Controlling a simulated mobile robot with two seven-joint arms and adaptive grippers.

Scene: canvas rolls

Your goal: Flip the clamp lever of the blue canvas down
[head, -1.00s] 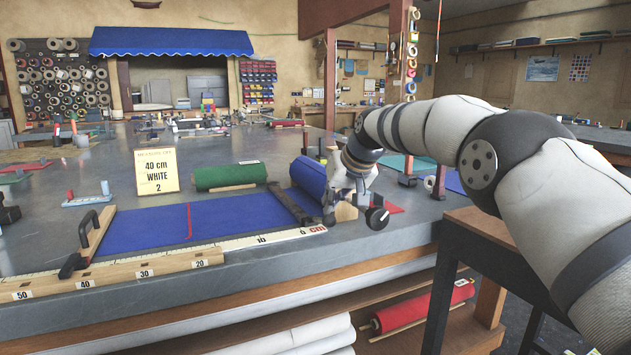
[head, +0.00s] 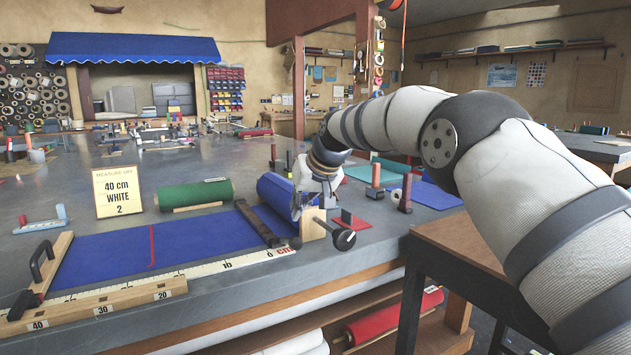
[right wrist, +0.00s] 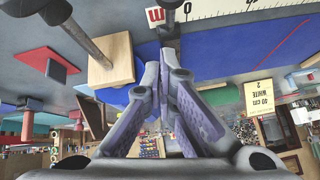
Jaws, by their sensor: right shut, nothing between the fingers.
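The blue canvas (head: 120,246) lies flat on the grey table, running from a blue roll (head: 284,197) at its right end. A dark clamp bar (head: 257,223) crosses the canvas just left of the roll. A separate raised lever on it is not clear in the head view. In the right wrist view a dark bar end (right wrist: 167,22) shows just beyond the fingertips. My right gripper (head: 298,212) is at the near end of the roll, fingers pointing down, shut and empty. Its closed fingers show in the right wrist view (right wrist: 165,62). My left gripper is out of view.
A wooden roll stand (head: 313,224) with a black-knobbed crank (head: 344,239) is close to the right gripper. A ruler (head: 225,263) runs along the front edge. A green roll (head: 195,194) and a yellow sign (head: 118,192) stand behind the canvas.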

